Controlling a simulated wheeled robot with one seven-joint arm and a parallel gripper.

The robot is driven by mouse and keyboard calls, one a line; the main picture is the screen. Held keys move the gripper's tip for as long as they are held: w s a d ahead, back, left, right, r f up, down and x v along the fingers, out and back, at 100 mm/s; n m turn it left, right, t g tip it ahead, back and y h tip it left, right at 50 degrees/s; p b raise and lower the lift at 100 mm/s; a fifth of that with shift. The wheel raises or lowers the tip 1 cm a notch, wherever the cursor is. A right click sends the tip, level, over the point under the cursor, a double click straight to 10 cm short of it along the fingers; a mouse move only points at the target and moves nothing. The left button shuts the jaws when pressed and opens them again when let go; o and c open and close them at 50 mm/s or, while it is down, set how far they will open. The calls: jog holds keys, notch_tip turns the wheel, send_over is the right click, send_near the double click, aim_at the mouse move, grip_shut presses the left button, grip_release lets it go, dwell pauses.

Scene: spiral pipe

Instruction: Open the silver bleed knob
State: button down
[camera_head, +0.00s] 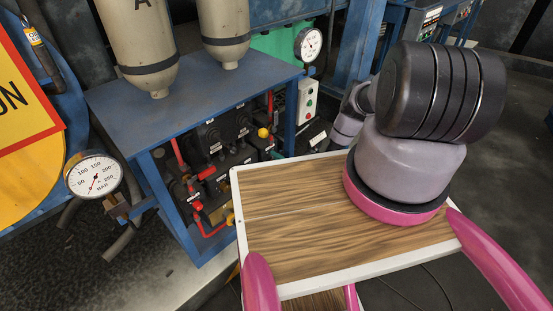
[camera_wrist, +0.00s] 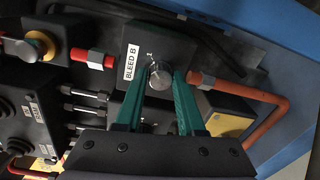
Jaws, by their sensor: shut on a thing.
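The silver bleed knob (camera_wrist: 158,73) sits on a dark block (camera_wrist: 178,45) beside a white label reading "BLEED B" (camera_wrist: 131,62) in the wrist view. My gripper (camera_wrist: 164,76) has its two green fingers on either side of the knob, shut on it. The fingertips are at the knob's sides, and its round face shows between them. In the head view the knob and my gripper cannot be made out; my own arm covers part of the right side.
An orange pipe (camera_wrist: 266,97) runs close to the right finger. A red fitting (camera_wrist: 80,56) and a yellow knob (camera_wrist: 39,46) lie to the left. In the head view, a blue bench (camera_head: 200,85) stands over the valves, with a pressure gauge (camera_head: 94,174) at left.

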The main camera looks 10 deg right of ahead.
dwell(0.3)
jog(key=c, duration=0.5)
grip_release()
jog(key=v, duration=1.1)
jog(key=shift+f, duration=0.1)
